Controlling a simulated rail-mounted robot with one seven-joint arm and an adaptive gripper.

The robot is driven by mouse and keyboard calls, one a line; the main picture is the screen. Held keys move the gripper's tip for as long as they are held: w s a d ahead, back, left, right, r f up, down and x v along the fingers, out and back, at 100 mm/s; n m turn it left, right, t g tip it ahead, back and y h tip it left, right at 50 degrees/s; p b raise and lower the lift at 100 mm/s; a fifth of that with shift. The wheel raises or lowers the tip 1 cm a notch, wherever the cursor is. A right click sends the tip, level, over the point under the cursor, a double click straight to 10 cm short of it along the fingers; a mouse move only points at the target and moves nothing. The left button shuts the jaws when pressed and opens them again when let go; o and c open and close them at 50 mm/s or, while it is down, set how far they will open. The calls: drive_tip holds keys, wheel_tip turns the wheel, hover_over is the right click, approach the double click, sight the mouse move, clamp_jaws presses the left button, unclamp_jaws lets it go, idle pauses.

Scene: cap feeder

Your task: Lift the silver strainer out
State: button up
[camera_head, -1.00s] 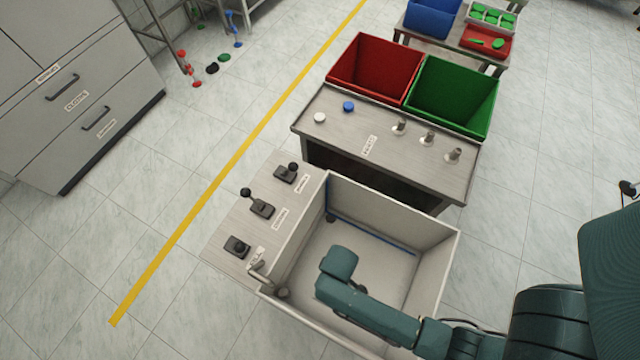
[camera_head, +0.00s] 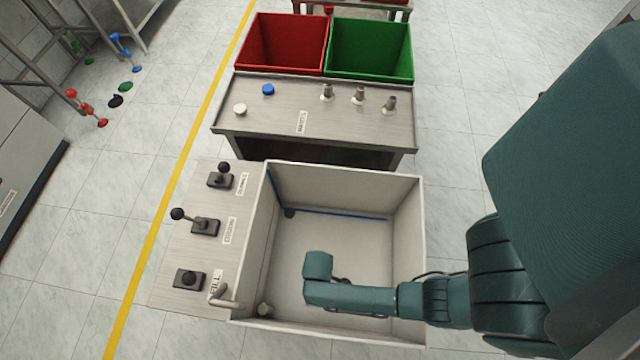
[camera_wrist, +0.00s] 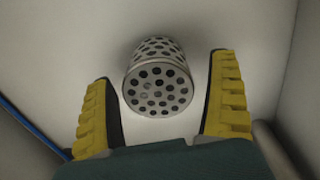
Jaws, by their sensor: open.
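The silver strainer (camera_wrist: 158,85) is a metal cylinder with round holes. It shows in the wrist view, against the pale inner surface of the basin, with its perforated end facing the camera. My gripper (camera_wrist: 163,75) is open, with one yellow-and-black finger on each side of the strainer and a visible gap to both. In the head view my arm reaches over the pale basin (camera_head: 405,245), and my gripper is hidden below its wrist.
A bent tap (camera_head: 222,298) reaches over the basin's left wall. A side panel (camera_head: 165,250) with several black controls adjoins it. Behind are a table (camera_head: 350,115) with caps and metal posts, a red bin (camera_head: 246,55) and a green bin (camera_head: 338,62). Basin walls surround my gripper.

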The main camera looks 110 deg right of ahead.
drive_tip(key=shift+f, duration=0.85)
drive_tip(key=shift+r, duration=0.15)
drive_tip(key=c, duration=1.3)
drive_tip(key=shift+r, duration=0.1)
drive_tip(key=shift+c, duration=0.2)
wheel_tip(320, 180, up, 10)
drive_tip(key=p, duration=0.6)
wheel_tip(320, 180, up, 32)
drive_tip(key=p, duration=3.7)
